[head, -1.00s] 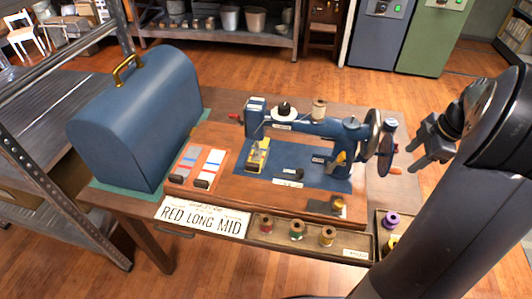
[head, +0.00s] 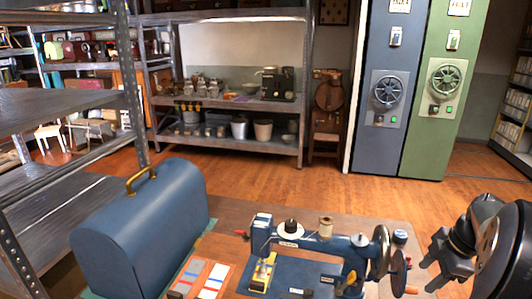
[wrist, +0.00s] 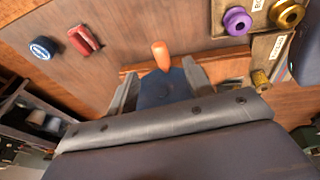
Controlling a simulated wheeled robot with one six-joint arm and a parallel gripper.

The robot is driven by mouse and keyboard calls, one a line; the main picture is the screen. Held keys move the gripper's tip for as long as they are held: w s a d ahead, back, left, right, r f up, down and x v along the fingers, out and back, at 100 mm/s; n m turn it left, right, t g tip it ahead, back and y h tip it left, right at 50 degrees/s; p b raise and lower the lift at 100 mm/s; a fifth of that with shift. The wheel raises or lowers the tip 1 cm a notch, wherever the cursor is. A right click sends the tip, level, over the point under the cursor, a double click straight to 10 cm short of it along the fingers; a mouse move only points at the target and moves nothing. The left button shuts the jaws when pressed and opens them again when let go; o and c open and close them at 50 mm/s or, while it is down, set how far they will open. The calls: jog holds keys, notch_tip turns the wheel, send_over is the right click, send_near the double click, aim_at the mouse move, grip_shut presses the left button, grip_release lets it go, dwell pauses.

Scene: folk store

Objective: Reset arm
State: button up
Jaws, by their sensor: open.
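My gripper (head: 447,262) is at the right of the head view, right of the sewing machine's handwheel and apart from it. It also shows in the wrist view (wrist: 162,88), its two grey fingers spread with nothing held between them. An orange handle-like piece (wrist: 160,54) shows beyond the fingers in the wrist view. The blue sewing machine (head: 320,244) stands on the wooden table, with a spool on top. Its lower part is cut off by the head view's bottom edge.
A blue domed case (head: 140,230) with a brass handle stands left of the machine. In the wrist view, a purple spool (wrist: 237,21), a red object (wrist: 84,40) and a blue-topped round object (wrist: 42,48) are on the table. Metal shelves and blue and green cabinets (head: 446,100) stand behind.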

aim_at(414, 288)
jog(key=b+x, duration=0.4)
jog(key=x, duration=0.3)
jog(key=shift+s+r, duration=0.1)
